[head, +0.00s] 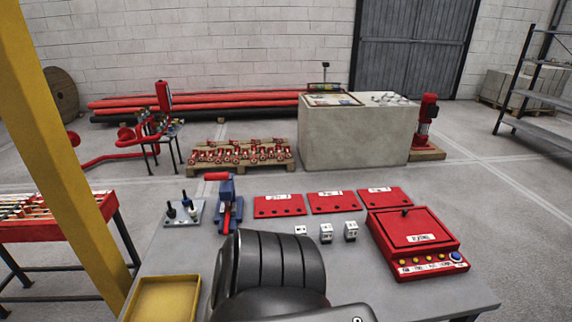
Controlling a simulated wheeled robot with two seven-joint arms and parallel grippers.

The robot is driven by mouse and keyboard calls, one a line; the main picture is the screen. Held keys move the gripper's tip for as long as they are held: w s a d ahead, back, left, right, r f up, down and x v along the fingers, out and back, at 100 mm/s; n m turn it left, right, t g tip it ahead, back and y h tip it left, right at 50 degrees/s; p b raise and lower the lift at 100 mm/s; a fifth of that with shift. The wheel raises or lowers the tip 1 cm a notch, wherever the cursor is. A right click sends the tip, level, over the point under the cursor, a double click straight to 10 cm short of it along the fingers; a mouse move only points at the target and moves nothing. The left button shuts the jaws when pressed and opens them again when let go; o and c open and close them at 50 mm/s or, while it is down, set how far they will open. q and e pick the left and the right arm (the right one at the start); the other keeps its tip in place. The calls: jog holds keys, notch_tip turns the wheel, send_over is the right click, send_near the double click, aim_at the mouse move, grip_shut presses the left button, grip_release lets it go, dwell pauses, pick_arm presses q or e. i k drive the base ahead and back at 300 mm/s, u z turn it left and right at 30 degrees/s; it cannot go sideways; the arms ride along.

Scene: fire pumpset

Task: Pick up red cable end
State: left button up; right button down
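I cannot make out a red cable end for certain. A red bench (45,233) at the left edge carries several thin light and reddish strips (28,204), which may be cables; they are too small to tell, and the yellow post cuts off part of the bench. A dark, ribbed part of my own arm fills the bottom middle, over the grey worktable (330,243), and hides part of its front. I cannot tell which arm it is. Neither gripper's fingers show.
On the worktable are a yellow tray (163,300), a blue press (227,205) with a red handle, a small grey plate (183,213) with dark-topped pieces, several red plates (279,206), small white blocks (326,233) and a red control box (415,243). A yellow post (50,130) crosses the left.

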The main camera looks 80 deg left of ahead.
aim_at(226, 223)
jog(key=i, duration=1)
jog(key=u, duration=2.7)
